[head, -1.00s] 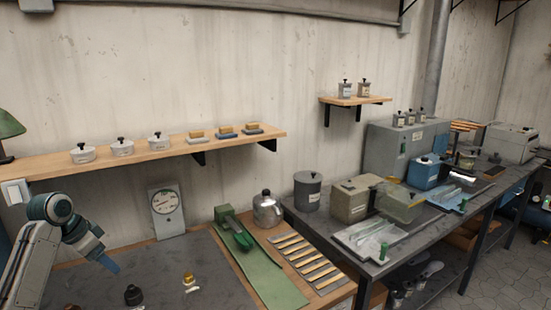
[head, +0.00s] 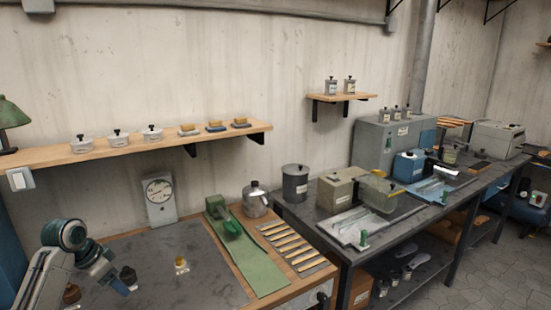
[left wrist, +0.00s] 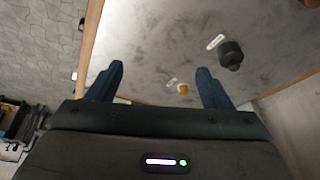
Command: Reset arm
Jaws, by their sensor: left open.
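My left gripper (head: 118,284) is at the lower left of the head view, over the bench's dark grey mat (head: 215,288). In the left wrist view the jaws (left wrist: 160,70) are spread apart with nothing between the fingers. Beyond them, a small amber-topped item (left wrist: 182,88) is on the mat, and a dark round-topped container (left wrist: 230,55) stands farther right. The amber-topped item also shows in the head view (head: 181,263). My right gripper is in neither view.
A dark-topped container (head: 128,275) stands close beside the left gripper. A dial gauge (head: 159,195) stands at the wall. A wall shelf (head: 90,148) overhangs the back.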

